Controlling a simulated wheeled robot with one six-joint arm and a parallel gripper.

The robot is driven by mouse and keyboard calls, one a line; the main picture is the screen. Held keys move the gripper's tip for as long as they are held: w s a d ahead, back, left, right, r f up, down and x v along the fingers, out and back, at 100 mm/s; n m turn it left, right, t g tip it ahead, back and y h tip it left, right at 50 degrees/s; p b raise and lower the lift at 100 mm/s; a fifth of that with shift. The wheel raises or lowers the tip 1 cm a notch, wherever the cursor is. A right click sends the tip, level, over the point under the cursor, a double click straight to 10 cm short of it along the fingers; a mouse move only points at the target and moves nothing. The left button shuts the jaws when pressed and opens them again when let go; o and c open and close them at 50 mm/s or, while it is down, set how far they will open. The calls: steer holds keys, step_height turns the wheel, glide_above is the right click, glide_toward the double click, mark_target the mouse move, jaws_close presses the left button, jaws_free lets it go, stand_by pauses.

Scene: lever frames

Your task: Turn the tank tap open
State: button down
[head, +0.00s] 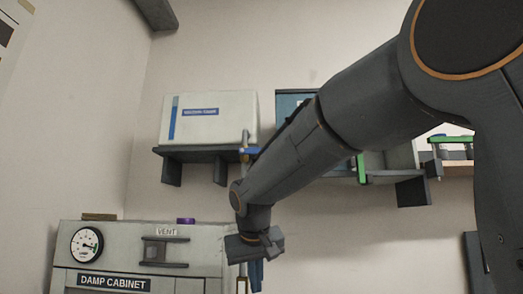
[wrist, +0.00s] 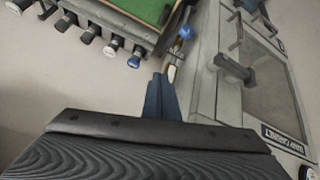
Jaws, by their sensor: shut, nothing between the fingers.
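No part that I can surely name as the tank tap shows. A white box (head: 212,118) with a blue stripe and an unreadable label sits on the wall shelf, and a small upright piece with a blue part (head: 246,145) stands at its right end; I cannot tell if this is the tap. My gripper (head: 257,276) is low in the head view, beside the right edge of the damp cabinet (head: 205,255). In the wrist view its dark blue fingers (wrist: 161,92) are together and empty. A blue knob (wrist: 186,32) shows beyond their tips; contact cannot be told.
The cabinet has a round gauge (head: 87,245) and a vent handle (head: 165,251). In the wrist view, a green-topped unit (wrist: 128,18) with several knobs along its edge stands at upper left. A green lever (head: 452,140) shows at far right. My arm hides part of the shelf.

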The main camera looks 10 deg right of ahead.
step_height(320, 180, up, 28)
steer(key=w+a+r+m+t+h, duration=0.1)
steer(key=w+a+m+t, duration=0.1)
steer(key=t, duration=0.3)
steer(key=s+d+r+m+t, duration=0.1)
steer(key=s+r, duration=0.1)
steer(key=r, duration=0.6)
steer(key=s+d+r+m+t+h, duration=0.1)
steer(key=s+r, duration=0.2)
steer(key=r, duration=0.5)
steer(key=shift+s+r+h, duration=0.2)
steer(key=shift+h, duration=0.1)
steer(key=p, duration=0.3)
glide_above(256, 151)
steer(key=s+d, duration=0.1)
steer(key=s, duration=0.2)
step_height(256, 151, down, 2)
steer(key=shift+w+d+f, duration=0.1)
steer(key=shift+w+f, duration=0.1)
steer(key=shift+f, duration=0.95)
steer(key=shift+w+f, duration=0.2)
steer(key=shift+f, duration=0.9)
